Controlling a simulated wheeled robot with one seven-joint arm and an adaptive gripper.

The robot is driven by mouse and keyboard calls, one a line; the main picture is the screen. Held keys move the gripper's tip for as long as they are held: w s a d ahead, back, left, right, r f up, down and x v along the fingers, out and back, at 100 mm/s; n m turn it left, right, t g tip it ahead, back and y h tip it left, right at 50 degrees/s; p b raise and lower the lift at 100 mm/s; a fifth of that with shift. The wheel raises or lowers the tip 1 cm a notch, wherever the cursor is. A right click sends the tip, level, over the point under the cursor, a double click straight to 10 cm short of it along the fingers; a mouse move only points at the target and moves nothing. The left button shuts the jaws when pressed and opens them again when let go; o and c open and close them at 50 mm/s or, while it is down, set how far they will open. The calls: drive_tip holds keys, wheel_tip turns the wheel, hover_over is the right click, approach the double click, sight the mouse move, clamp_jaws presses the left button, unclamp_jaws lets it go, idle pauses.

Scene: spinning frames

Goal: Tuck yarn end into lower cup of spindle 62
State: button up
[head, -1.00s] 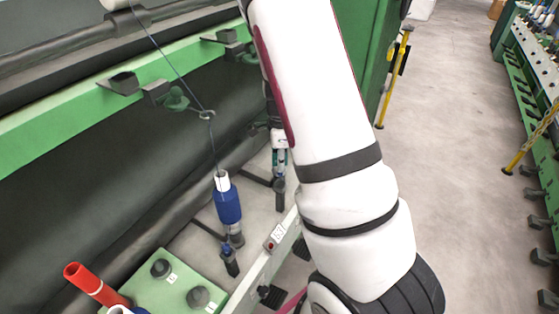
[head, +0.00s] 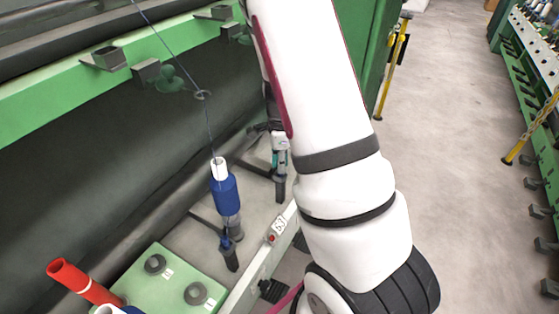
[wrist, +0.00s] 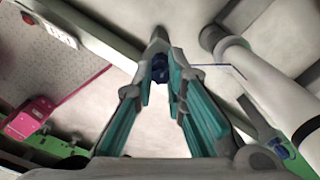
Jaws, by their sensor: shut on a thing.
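My gripper (wrist: 163,95) has teal finger pads, closed in near a grey post (wrist: 158,36). A dark blue bit of yarn (wrist: 160,68) shows between the fingertips. A thin blue strand runs from there to the right. In the head view my gripper (head: 279,150) is partly hidden behind my arm, over a dark lower cup (head: 280,188). To its left, a spindle with a blue yarn bobbin (head: 226,195) stands nearly upright, with a dark lower cup (head: 230,257) beneath. Its yarn runs up through a guide eye (head: 203,95). The nearby number plate (head: 280,228) is too small to read surely.
A green rail with brackets (head: 107,57) crosses above the spindles. A red tube (head: 80,280) lies by a green plate (head: 165,285) at lower left. In the wrist view a pink box (wrist: 30,118) is at left.

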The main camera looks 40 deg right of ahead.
drive_tip(key=shift+f, duration=0.1)
drive_tip(key=o, duration=0.8)
wheel_tip(320, 180, up, 12)
drive_tip(key=shift+s, duration=0.1)
idle(0.7)
